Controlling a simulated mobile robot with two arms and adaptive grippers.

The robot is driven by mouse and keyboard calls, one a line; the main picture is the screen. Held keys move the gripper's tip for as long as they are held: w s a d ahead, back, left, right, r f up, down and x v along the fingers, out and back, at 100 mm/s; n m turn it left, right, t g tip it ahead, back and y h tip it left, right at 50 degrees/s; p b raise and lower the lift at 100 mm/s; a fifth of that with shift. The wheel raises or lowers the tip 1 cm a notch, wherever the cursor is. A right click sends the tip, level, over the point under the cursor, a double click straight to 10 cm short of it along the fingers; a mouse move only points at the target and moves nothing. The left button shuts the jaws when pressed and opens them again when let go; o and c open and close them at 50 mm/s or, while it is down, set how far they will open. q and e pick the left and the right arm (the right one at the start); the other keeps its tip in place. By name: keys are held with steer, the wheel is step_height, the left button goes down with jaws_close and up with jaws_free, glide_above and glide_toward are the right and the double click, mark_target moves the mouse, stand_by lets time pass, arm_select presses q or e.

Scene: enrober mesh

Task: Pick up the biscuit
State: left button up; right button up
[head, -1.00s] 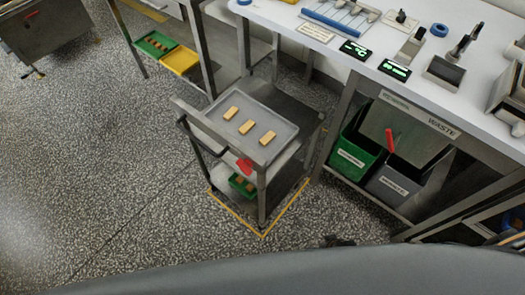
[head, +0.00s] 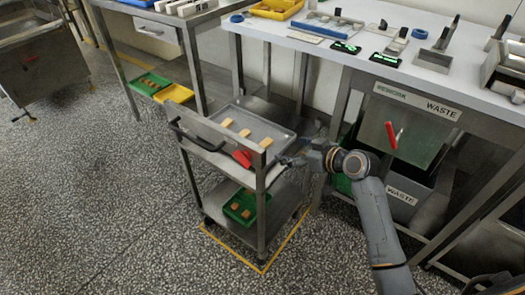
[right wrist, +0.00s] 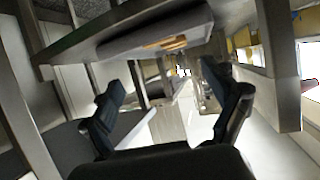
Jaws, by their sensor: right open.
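Three tan biscuits (head: 245,132) lie in a row, apart, on a grey tray (head: 284,134) on top of a steel trolley (head: 262,208). My right gripper (head: 286,160) is at the right side of the trolley, by the tray's near right corner. It is apart from the biscuits. In the right wrist view the right gripper (right wrist: 162,80) is open with nothing between its fingers. In that view the tray edge and tan biscuits (right wrist: 168,43) show above and beyond the fingers. My left gripper is not in view.
A red tag (head: 242,158) and a dark handle (head: 196,138) are on the trolley's near side. A green bin (head: 240,207) with tan pieces sits on its lower shelf. The white worktop (head: 420,75) stands behind right, with a waste bin under it.

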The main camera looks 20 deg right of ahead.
mark_target(265, 143)
steer(key=x, duration=0.5)
steer(key=shift+b, duration=0.4)
steer(key=b+x, duration=0.1)
steer(key=x, duration=0.5)
steer(key=shift+w+f, duration=0.15)
steer(key=shift+w, duration=0.05)
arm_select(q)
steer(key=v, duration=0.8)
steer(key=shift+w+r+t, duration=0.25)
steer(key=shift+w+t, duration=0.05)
arm_select(e)
steer(key=c, duration=0.9)
